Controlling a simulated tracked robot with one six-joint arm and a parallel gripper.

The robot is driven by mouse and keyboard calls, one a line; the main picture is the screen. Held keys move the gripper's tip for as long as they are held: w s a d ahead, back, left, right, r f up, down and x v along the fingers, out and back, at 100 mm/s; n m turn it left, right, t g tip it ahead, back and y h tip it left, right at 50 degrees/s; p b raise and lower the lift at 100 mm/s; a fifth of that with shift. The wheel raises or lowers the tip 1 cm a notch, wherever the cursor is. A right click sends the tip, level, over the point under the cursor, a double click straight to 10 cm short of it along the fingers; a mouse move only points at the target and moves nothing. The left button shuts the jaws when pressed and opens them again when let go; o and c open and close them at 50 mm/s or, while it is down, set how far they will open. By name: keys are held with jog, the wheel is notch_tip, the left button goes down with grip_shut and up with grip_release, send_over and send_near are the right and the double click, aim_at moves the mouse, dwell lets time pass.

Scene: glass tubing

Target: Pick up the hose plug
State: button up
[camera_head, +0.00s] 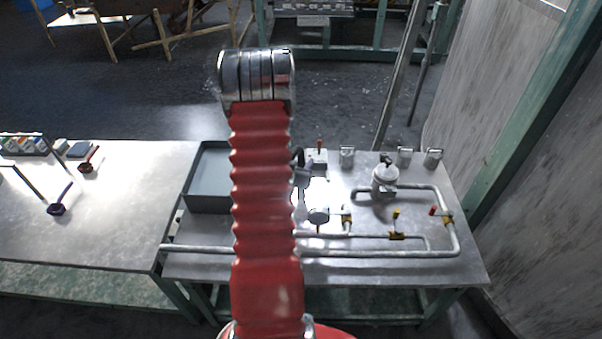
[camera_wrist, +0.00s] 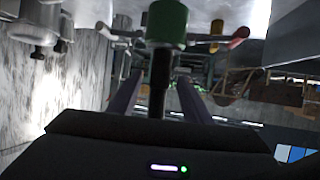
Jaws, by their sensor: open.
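My gripper (camera_wrist: 157,82) shows in the wrist view as two dark, purplish fingers, spread apart. A green cylinder (camera_wrist: 165,22) on a dark stem (camera_wrist: 160,78) stands in line with the gap between the fingers. I cannot tell whether this is the hose plug, or whether the fingers touch it. Nothing in the head view is clearly the hose plug. There my red arm covers the middle of the picture and hides part of the bench behind it.
Grey pipes (camera_head: 375,254) run across the metal bench (camera_head: 450,275), with a round-topped fitting (camera_head: 385,175) and yellow and red valve handles (camera_head: 432,211). A grey tray (camera_head: 209,170) stands left of my arm. The left table (camera_head: 110,220) has clear room.

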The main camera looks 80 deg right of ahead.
jog(key=x, duration=0.5)
jog(key=shift+s+f, duration=0.1)
jog(key=shift+f, duration=0.1)
jog(key=shift+c, duration=0.4)
grip_shut()
dwell(0.3)
